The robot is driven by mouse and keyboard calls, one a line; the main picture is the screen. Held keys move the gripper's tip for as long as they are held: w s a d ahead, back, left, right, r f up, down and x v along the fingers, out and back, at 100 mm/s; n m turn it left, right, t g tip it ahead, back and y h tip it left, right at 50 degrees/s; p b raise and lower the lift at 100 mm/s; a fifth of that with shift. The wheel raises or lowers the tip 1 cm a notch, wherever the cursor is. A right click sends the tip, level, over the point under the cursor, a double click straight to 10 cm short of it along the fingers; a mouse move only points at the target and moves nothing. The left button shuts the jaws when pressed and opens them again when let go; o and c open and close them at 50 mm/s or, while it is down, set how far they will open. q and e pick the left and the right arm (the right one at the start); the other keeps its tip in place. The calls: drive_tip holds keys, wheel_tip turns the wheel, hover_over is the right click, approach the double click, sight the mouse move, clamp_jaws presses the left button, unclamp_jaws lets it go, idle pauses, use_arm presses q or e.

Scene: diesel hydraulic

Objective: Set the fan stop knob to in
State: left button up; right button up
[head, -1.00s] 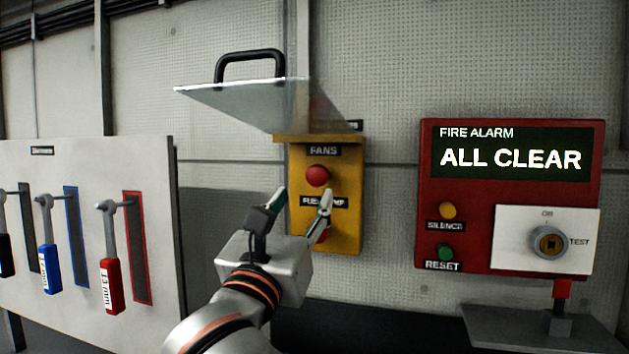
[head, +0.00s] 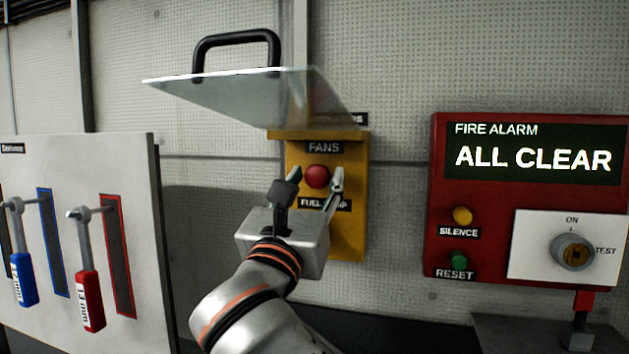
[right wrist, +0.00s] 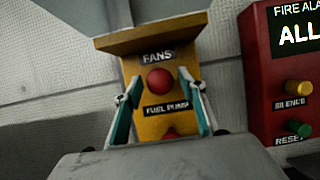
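The fan stop knob (head: 317,176) is a round red knob under the FANS label on a yellow box (head: 348,225). It also shows in the right wrist view (right wrist: 160,81). My right gripper (head: 316,182) is open in front of the box. In the right wrist view its fingers (right wrist: 158,86) stand to the left and right of the knob; I cannot tell whether they touch it. A second red knob (right wrist: 170,131), below the FUEL PUMP label, is partly hidden in the right wrist view and covered by my gripper in the head view. My left gripper is not in view.
A clear cover (head: 240,92) with a black handle (head: 236,42) is raised above the yellow box. A red fire alarm panel (head: 480,262) reading ALL CLEAR is to the right. A white board (head: 90,160) with hanging tools, one a red-handled one (head: 89,300), is to the left.

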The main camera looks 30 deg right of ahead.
clamp_jaws()
drive_tip(key=shift+w+d+f, duration=0.1)
drive_tip(key=shift+w+d, duration=0.45)
drive_tip(key=shift+d, duration=0.1)
drive_tip(key=shift+o, duration=1.9)
unclamp_jaws()
drive_tip(key=shift+w+d, duration=0.15)
drive_tip(key=shift+s+a, duration=0.2)
drive_tip(key=shift+a, duration=0.05)
drive_tip(key=v, duration=1.1)
drive_tip(key=shift+a, duration=0.2)
